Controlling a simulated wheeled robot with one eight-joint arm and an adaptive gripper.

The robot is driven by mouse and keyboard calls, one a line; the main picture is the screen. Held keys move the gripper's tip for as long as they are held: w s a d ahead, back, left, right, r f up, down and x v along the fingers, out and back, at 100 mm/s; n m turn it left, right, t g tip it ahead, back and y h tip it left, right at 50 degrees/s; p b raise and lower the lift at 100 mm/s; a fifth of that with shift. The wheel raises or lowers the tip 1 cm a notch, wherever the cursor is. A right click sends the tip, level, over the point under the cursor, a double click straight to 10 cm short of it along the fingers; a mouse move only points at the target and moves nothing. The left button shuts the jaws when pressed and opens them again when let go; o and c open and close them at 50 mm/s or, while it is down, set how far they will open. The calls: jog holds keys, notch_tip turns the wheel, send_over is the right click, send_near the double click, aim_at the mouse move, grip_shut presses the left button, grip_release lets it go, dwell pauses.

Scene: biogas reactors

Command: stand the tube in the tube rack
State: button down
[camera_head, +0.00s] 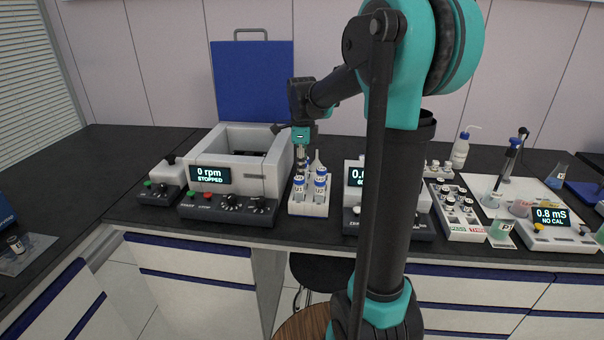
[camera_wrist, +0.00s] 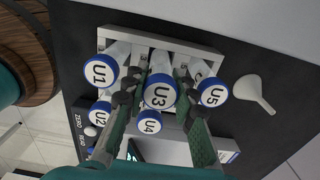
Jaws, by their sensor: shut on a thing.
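My gripper (camera_wrist: 154,95) is shut on the tube labelled U3 (camera_wrist: 159,92), a white tube with a blue cap, one finger on each side. In the head view my gripper (camera_head: 301,150) is over the back of the white tube rack (camera_head: 308,208). It also shows in the wrist view (camera_wrist: 205,41). U3 is over or in the rack, among tubes U1 (camera_wrist: 100,72), U2 (camera_wrist: 99,114), U4 (camera_wrist: 149,123) and U5 (camera_wrist: 214,92). Its cap looks slightly larger than theirs. Its lower end is hidden, so I cannot tell whether it is seated.
A white funnel (camera_wrist: 256,92) lies beside the rack. A centrifuge (camera_head: 236,165) with its blue lid (camera_head: 252,82) raised stands left of the rack. A display device (camera_head: 352,200) is close on the right. Farther right are a vial tray (camera_head: 462,230) and a conductivity meter (camera_head: 553,230).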

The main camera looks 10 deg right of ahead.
jog(key=shift+f, duration=0.85)
jog(key=shift+f, duration=0.1)
jog(key=c, duration=1.5)
grip_release()
notch_tip(320, 180, up, 12)
jog(key=shift+r, duration=0.15)
